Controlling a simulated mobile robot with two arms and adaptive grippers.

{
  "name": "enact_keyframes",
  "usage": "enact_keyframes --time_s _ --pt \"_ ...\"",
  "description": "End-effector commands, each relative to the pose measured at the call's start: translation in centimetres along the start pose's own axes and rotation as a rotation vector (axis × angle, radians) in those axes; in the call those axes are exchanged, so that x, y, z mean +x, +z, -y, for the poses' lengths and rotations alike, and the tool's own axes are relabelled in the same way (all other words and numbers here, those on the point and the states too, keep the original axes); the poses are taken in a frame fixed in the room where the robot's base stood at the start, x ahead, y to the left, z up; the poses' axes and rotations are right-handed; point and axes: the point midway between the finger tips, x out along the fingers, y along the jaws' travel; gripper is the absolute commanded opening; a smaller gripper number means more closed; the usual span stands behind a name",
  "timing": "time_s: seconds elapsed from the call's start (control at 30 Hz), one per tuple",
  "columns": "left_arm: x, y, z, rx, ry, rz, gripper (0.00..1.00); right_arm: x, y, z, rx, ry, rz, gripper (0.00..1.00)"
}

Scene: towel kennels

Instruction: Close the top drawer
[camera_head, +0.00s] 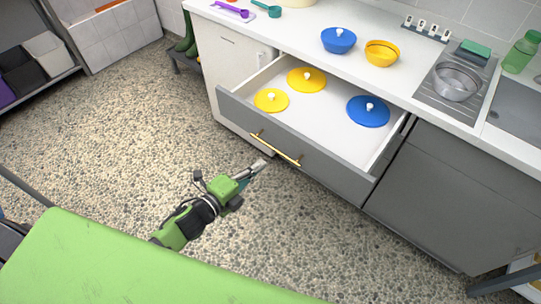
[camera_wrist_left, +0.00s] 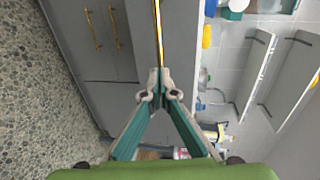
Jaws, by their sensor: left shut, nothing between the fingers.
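The top drawer (camera_head: 300,140) is pulled open under the white counter; it has a grey front and a white inside. A gold bar handle (camera_head: 280,151) is on its front and shows as a thin gold strip in the left wrist view (camera_wrist_left: 158,35). Two yellow lids (camera_head: 306,79) and a blue lid (camera_head: 368,111) lie in it. My left gripper (camera_head: 261,164) is shut and empty, just in front of the drawer front near the handle's left part. In the wrist view its fingertips (camera_wrist_left: 160,88) meet at the handle's lower end; I cannot tell whether they touch it. My right gripper is out of view.
The counter (camera_head: 300,42) holds a blue pot (camera_head: 338,40), a yellow bowl (camera_head: 382,53), a metal pot (camera_head: 455,81) and a green bottle (camera_head: 521,52). A green surface (camera_head: 110,262) fills the lower left. Speckled floor in front of the drawer is clear.

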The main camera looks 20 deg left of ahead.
Motion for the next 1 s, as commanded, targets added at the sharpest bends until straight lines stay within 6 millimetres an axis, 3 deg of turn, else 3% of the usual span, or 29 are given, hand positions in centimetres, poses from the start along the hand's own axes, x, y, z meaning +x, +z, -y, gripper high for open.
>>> enact_keyframes --time_s 0.2,0.4,1.0 --pt "3.7 0.0 0.1 -0.001 0.000 0.001 0.00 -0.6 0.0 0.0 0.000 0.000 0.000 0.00" --pt "5.5 0.0 0.0 -0.001 0.000 0.000 0.00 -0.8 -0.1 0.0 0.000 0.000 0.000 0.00" --pt "5.7 0.3 -0.1 -0.001 0.001 0.000 0.00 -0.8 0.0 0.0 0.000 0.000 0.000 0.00"
